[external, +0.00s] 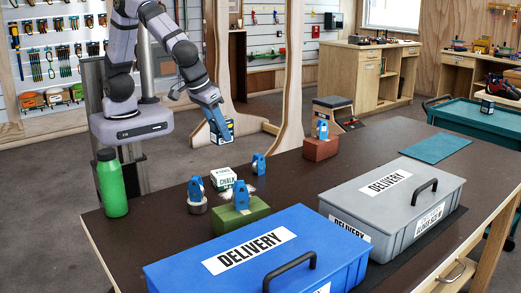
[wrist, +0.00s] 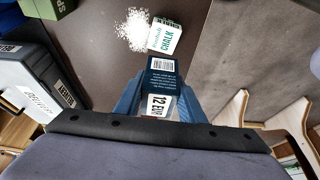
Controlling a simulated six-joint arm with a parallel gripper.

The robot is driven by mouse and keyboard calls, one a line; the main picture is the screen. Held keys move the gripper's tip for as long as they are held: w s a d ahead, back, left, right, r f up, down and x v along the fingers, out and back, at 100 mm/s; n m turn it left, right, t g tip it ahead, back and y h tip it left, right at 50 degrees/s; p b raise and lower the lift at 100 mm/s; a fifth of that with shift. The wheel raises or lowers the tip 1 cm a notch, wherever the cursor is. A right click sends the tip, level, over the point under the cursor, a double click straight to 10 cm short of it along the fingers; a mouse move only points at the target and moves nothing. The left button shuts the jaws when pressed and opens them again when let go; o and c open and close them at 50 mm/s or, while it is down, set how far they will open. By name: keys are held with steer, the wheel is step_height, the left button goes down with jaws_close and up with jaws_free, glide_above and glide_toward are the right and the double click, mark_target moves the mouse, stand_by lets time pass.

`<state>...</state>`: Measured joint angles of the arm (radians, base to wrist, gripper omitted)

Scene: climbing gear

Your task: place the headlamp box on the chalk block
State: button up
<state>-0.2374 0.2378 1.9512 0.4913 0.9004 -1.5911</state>
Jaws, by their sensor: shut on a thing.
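My gripper (external: 219,122) is shut on the headlamp box (external: 222,133), a small dark blue box with white labels. It holds the box in the air near the far edge of the table. In the wrist view the box (wrist: 162,68) sits between the two blue fingers. The chalk block (external: 223,181) is a white cube with green print and the word CHALK, resting on the dark table below the gripper. In the wrist view the chalk block (wrist: 164,38) lies just beyond the held box, with a gap on the table side not clearly readable.
White powder (wrist: 133,29) lies beside the chalk block. Small blue items stand around it, one on a green block (external: 252,213) and one on a red block (external: 320,149). A green bottle (external: 111,184), a blue delivery case (external: 190,270) and a grey one (external: 350,200) also stand here.

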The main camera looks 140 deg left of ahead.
steer(key=shift+f, duration=0.1)
steer(key=p, duration=0.2)
glide_toward(226, 172)
steer(key=shift+x, duration=2.55)
steer(key=shift+a+f+b, duration=0.15)
steer(key=shift+a+b, duration=0.05)
steer(key=shift+b, duration=0.25)
steer(key=o, duration=1.1)
steer(key=shift+r+p, duration=0.3)
steer(key=shift+p, duration=0.05)
steer(key=b+v, duration=0.1)
steer(key=v, duration=1.1)
steer(key=shift+b, duration=0.35)
steer(key=shift+f, duration=0.1)
